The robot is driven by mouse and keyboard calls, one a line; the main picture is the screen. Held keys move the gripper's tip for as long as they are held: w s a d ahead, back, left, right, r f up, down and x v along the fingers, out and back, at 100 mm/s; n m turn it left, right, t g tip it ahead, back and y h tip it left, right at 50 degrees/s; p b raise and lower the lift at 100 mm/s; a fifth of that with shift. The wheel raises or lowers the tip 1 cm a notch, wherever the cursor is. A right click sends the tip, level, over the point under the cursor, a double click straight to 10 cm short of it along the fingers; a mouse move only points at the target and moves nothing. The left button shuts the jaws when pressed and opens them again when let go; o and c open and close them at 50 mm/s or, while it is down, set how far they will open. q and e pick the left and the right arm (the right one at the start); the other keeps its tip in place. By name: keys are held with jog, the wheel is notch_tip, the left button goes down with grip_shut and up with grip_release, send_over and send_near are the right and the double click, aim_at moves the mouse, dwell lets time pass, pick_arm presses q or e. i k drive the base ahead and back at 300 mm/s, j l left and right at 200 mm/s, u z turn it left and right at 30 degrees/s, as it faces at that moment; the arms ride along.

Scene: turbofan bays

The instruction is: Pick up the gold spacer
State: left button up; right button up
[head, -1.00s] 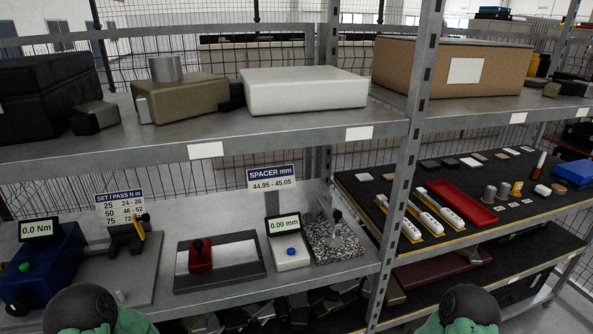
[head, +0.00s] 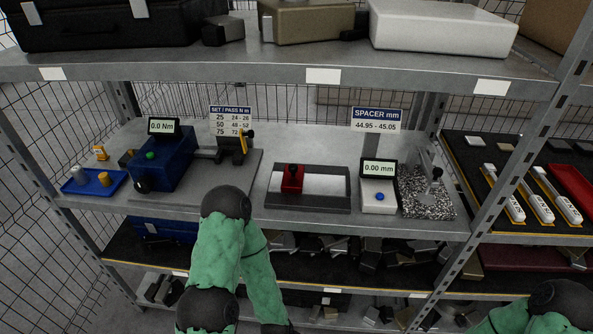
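A small gold cylinder (head: 104,179), which looks like the gold spacer, stands in a shallow blue tray (head: 88,187) at the left end of the middle shelf. A silver cylinder (head: 77,173) stands beside it in the same tray. A small yellow-gold piece (head: 100,153) sits on the shelf just behind the tray. My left arm shows at the lower middle, bent with its forearm pointing down, and its gripper is below the picture. Only part of my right arm shows at the bottom right corner; its gripper is out of view.
Right of the tray stand a blue torque tester (head: 162,162), a red-handled fixture (head: 292,180), a spacer gauge (head: 379,190) and a speckled stone stand (head: 428,195). An upper shelf (head: 200,67) hangs above. A shelf post (head: 95,235) stands at the left. Dark parts fill the lower shelf.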

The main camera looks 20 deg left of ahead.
aim_at(105, 177)
jog(key=u, duration=2.1)
jog(key=i+j, duration=0.75)
jog(key=k+j+u, duration=0.05)
